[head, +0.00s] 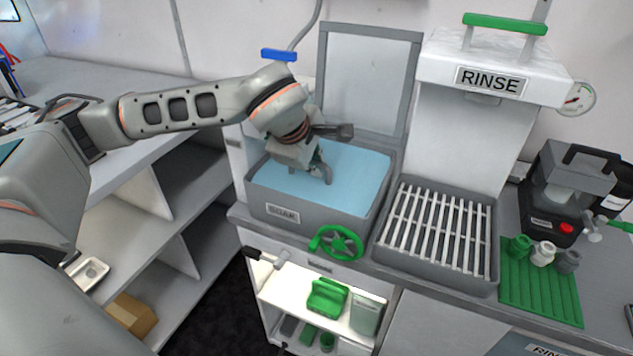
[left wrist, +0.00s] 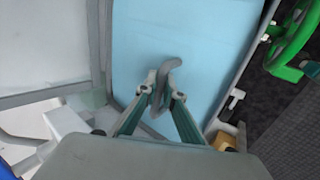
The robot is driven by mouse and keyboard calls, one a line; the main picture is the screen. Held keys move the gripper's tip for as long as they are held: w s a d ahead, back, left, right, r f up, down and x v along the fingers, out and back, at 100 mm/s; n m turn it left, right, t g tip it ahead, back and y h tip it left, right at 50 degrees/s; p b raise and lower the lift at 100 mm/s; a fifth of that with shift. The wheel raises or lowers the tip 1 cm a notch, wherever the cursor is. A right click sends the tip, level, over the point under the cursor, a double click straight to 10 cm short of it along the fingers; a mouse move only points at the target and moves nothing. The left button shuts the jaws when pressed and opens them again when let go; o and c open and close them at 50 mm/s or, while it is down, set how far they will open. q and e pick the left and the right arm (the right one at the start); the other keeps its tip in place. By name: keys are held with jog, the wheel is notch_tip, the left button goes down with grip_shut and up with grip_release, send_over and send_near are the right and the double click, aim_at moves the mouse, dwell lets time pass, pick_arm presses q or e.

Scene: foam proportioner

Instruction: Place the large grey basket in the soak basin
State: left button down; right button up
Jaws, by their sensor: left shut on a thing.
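The soak basin (head: 262,205) is a grey tub with a SOAK label, filled with opaque light-blue liquid. My left gripper (head: 322,172) reaches down over the middle of the basin, close to the liquid surface. In the left wrist view, my left gripper (left wrist: 162,96) is shut on a curved grey piece (left wrist: 171,65), which looks like the handle of the large grey basket. The basket's body does not show; the liquid may hide it. My right gripper is not in view.
A raised grey lid frame (head: 365,80) stands behind the basin. A green valve wheel (head: 336,243) is on its front. To the right are a slatted rinse tray (head: 435,228) under the RINSE unit (head: 492,75) and a green mat (head: 540,285) with small cups.

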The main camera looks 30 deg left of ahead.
aim_at(316, 195)
pick_arm(q)
jog(key=shift+f, duration=2.05)
jog(key=shift+f, duration=0.2)
jog(key=c, duration=2.2)
grip_release()
jog(key=shift+o, duration=0.2)
jog(key=shift+r, duration=0.1)
